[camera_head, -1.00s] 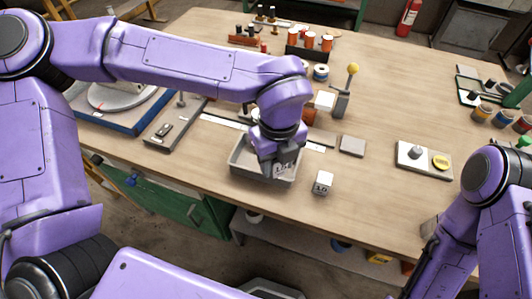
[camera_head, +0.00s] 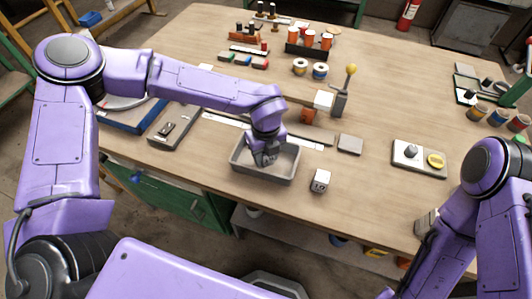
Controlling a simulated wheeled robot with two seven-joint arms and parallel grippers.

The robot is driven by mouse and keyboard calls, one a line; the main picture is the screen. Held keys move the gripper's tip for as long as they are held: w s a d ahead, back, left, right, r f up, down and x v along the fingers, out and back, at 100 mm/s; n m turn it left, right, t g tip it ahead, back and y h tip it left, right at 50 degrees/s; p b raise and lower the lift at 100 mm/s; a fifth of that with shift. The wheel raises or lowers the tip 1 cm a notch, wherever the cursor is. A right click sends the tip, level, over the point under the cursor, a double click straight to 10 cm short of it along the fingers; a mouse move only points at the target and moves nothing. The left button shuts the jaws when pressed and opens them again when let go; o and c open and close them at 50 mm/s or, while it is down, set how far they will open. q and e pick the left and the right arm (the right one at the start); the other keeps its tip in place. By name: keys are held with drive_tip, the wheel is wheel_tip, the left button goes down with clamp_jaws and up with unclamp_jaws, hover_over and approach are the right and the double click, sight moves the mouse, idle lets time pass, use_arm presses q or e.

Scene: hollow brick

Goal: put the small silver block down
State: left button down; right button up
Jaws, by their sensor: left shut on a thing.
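My left gripper (camera_head: 266,158) points down into the shallow grey tray (camera_head: 265,177) near the front of the bench, towards its back wall. It is shut on the small silver block, which is mostly hidden by the dark fingers. I cannot tell whether the block touches the tray floor. A pale cube with dark markings (camera_head: 320,181) stands on the bench just right of the tray.
A flat grey plate (camera_head: 350,144) lies right of the tray. A lever with a yellow knob (camera_head: 343,90) stands behind it. A white board with a yellow disc (camera_head: 420,158) lies further right. Bare bench lies between these things.

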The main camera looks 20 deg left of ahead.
use_arm(q)
drive_tip(key=shift+f, duration=0.15)
drive_tip(key=c, duration=0.6)
unclamp_jaws()
wheel_tip(320, 180, up, 12)
drive_tip(key=shift+r+b, duration=0.2)
drive_tip(key=shift+b, duration=0.3)
